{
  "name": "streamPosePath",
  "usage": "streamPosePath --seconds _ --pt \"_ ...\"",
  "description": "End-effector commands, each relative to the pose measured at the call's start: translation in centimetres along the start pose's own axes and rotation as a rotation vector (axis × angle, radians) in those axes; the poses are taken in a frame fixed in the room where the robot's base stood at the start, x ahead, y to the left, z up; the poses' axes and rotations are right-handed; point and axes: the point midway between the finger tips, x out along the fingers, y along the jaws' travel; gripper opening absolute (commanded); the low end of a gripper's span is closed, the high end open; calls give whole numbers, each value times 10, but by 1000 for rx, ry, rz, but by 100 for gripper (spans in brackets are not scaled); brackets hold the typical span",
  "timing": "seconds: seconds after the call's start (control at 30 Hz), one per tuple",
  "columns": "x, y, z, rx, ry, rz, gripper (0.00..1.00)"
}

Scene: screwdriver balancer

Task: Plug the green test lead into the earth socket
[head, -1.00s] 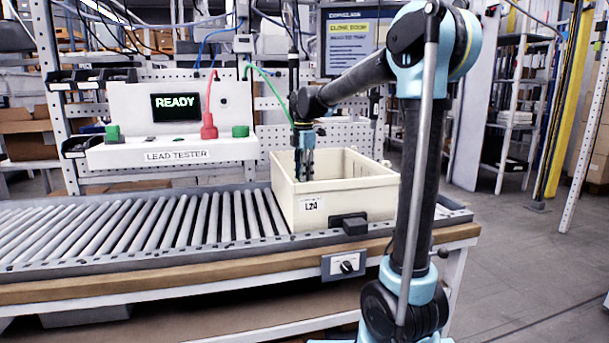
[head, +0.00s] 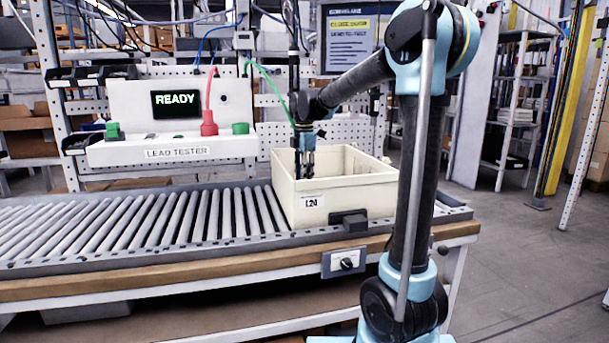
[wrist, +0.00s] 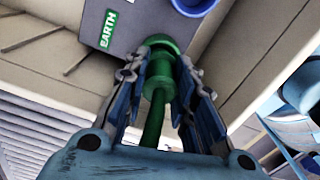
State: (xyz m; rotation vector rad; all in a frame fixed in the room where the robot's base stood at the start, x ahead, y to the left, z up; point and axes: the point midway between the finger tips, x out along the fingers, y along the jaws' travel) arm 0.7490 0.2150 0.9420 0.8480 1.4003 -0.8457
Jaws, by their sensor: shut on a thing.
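My gripper (wrist: 160,78) is shut on the green plug (wrist: 158,90) of the test lead, whose green cable (wrist: 152,128) runs back between the fingers. The plug's front end is at the edge of a grey unit (wrist: 140,18), beside its green EARTH label (wrist: 109,28). The earth socket itself is hidden behind the plug. I cannot tell whether the plug touches it or is in it. In the head view my gripper (head: 304,165) points down into the cream bin (head: 350,205). The green lead (head: 270,84) reaches from the lead tester (head: 180,130) towards my wrist.
A blue ring-shaped part (wrist: 194,4) is on the unit, right of the plug. The bin walls stand close around my gripper. The bin sits at the right end of the roller conveyor (head: 150,222). A red plug (head: 208,124) is on the tester, whose screen reads READY.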

Motion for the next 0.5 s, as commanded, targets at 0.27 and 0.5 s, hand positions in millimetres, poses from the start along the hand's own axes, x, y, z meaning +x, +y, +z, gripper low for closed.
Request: streamPosePath --seconds 0.27,0.5 --pt "6 0 0 0 0 0 0" --pt "11 0 0 0 0 0 0"
